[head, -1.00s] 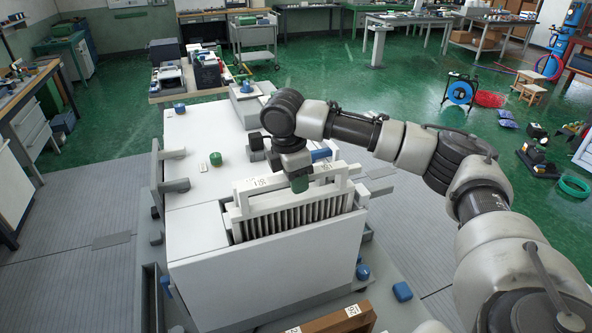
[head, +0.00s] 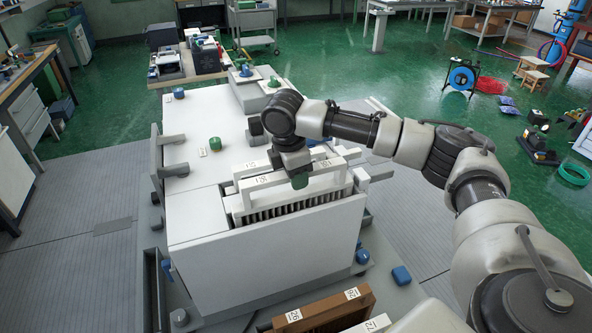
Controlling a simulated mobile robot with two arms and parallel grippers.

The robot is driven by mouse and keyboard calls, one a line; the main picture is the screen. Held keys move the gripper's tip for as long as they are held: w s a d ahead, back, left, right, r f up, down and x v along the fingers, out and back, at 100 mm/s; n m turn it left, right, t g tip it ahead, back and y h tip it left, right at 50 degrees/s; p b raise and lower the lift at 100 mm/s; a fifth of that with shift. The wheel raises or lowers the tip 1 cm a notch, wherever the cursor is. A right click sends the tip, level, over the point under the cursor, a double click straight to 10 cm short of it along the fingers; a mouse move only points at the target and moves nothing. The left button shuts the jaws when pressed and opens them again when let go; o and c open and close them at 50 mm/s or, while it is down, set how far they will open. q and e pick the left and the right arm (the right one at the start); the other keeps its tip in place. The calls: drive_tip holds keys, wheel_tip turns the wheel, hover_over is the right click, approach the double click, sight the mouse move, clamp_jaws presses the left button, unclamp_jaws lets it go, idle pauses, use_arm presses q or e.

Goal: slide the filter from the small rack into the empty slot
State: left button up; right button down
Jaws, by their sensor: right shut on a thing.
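The white filter (head: 320,195) with dark pleats stands upright in the open slot at the front of the white damper box (head: 262,252). Its lower part is hidden inside the box and a strip of pleats shows above the edge. My right gripper (head: 299,180) is shut on the filter's top bar, reaching down from above. A second white frame bar with a label stands just behind it. The small rack is at the bottom edge, mostly cut off, with a brown-framed piece (head: 330,308) in it. My left gripper is not in view.
A green knob (head: 215,143) and a blue knob (head: 178,93) stand on the box top. A blue block (head: 401,275) lies on the grey surface right of the box. Workbenches and a trolley stand far back, with green floor between.

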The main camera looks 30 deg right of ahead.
drive_tip(key=shift+f, duration=1.45)
drive_tip(key=shift+f+p, duration=0.35)
drive_tip(key=shift+f, duration=0.1)
unclamp_jaws()
idle(0.7)
drive_tip(key=shift+r+p, duration=0.55)
drive_tip(key=shift+r, duration=3.95)
